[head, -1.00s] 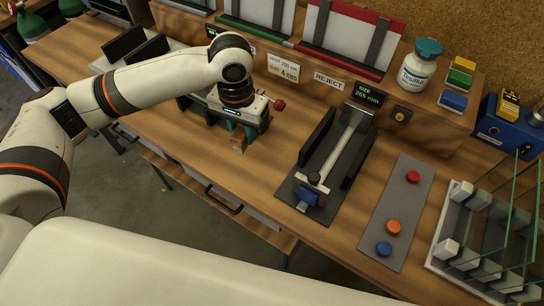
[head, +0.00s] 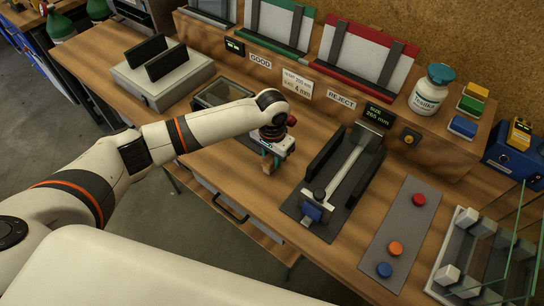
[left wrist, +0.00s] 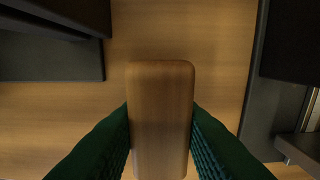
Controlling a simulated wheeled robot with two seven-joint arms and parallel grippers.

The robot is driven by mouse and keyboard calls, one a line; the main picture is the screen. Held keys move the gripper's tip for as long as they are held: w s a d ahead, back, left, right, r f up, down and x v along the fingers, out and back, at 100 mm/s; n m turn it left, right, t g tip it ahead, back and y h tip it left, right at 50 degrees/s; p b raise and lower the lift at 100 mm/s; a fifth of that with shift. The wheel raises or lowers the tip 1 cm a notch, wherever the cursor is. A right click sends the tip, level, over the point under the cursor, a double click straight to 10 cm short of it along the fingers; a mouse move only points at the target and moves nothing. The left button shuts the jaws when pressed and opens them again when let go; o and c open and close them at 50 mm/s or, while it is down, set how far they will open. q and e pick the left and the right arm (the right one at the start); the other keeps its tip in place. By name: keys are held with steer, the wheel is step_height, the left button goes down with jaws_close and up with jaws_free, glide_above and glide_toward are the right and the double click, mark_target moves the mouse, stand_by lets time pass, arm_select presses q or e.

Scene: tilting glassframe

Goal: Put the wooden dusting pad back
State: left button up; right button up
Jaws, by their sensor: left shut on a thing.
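The wooden dusting pad (head: 267,167) is a small brown block held under my left gripper (head: 270,157). In the left wrist view the pad (left wrist: 160,120) stands between the two green-tipped fingers of my left gripper (left wrist: 160,145), which are shut on it. The bench's wood surface shows below the pad, between the dark tray and the measuring fixture. How far the pad is above the bench is hard to tell. My right gripper is not in view.
A dark tray (head: 205,103) lies behind my left gripper. The dark measuring fixture (head: 300,208) is to its right. Farther right are a grey button panel (head: 397,232) and a white rack with upright glass panes (head: 447,273). A scale-like box (head: 155,92) stands at the back left.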

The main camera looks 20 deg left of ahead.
mark_target(272, 156)
arm_select(q)
steer(key=shift+f, duration=0.3)
steer(key=shift+f, duration=0.1)
steer(key=o, duration=0.9)
steer(key=shift+o, duration=0.2)
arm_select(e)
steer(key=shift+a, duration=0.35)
arm_select(q)
step_height(272, 156, up, 12)
steer(key=b, duration=0.2)
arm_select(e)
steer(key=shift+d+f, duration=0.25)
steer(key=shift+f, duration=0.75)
